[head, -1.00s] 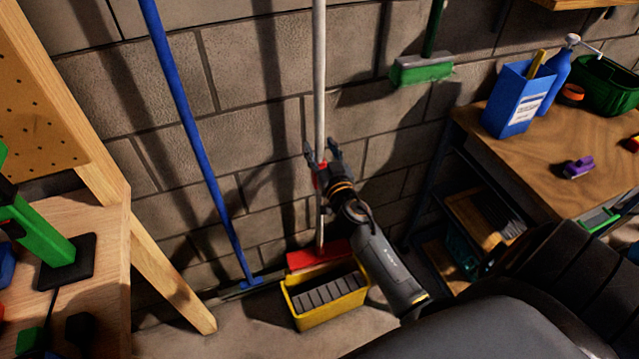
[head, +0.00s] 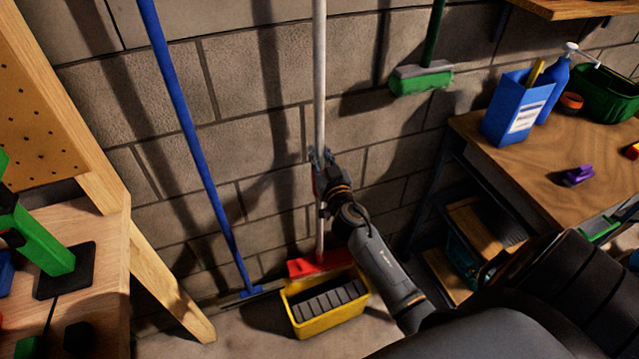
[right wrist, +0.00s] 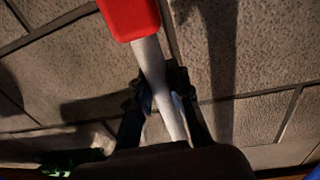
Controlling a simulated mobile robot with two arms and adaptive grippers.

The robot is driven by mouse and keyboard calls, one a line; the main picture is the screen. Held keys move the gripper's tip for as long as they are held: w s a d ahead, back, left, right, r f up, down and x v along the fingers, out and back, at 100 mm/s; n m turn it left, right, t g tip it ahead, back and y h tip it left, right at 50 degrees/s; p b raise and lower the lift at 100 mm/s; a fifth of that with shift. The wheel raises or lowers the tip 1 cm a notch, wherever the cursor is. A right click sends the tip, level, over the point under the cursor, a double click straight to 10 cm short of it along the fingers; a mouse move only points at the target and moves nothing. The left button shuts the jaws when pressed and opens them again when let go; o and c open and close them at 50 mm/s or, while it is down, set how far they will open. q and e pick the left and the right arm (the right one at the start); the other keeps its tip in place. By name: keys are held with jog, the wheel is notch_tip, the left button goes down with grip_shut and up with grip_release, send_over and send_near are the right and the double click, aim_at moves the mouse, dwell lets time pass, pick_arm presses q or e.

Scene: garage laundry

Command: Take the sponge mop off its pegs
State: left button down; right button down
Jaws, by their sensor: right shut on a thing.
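A long white pole (head: 319,70) stands almost upright against the block wall, with a wide red head (head: 318,263) at its foot behind a yellow bucket. My right gripper (head: 321,156) is shut around this pole at about mid-height. In the right wrist view the fingers (right wrist: 158,92) close on the white shaft, and a red sleeve (right wrist: 130,15) on it lies beyond them. A green-headed tool (head: 421,78) with a grey clamp and dark green handle hangs against the wall to the right. I cannot tell which is the sponge mop; no pegs are clearly visible. My left gripper is out of view.
A blue pole (head: 185,120) leans left of the white one. The yellow bucket (head: 325,316) stands on the floor in front of the red head. A wooden workbench (head: 520,165) is at right, and a wooden bench (head: 95,250) with a post at left.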

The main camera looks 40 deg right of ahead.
aim_at(321, 135)
jog(key=shift+r, duration=0.15)
jog(key=shift+s+r, duration=0.15)
jog(key=shift+r, duration=0.3)
notch_tip(321, 135, up, 3)
jog(key=shift+r+p, duration=0.2)
jog(key=shift+p, duration=0.75)
jog(key=shift+r+p, duration=0.3)
jog(key=shift+r, duration=0.95)
jog(key=shift+s+a+f, duration=0.1)
jog(key=shift+s+a, duration=0.05)
jog(key=shift+s, duration=0.4)
jog(key=d+b+v, duration=0.2)
jog(key=b+v, duration=0.2)
jog(key=v, duration=1.4)
jog(key=shift+s, duration=0.55)
jog(key=shift+a, duration=0.15)
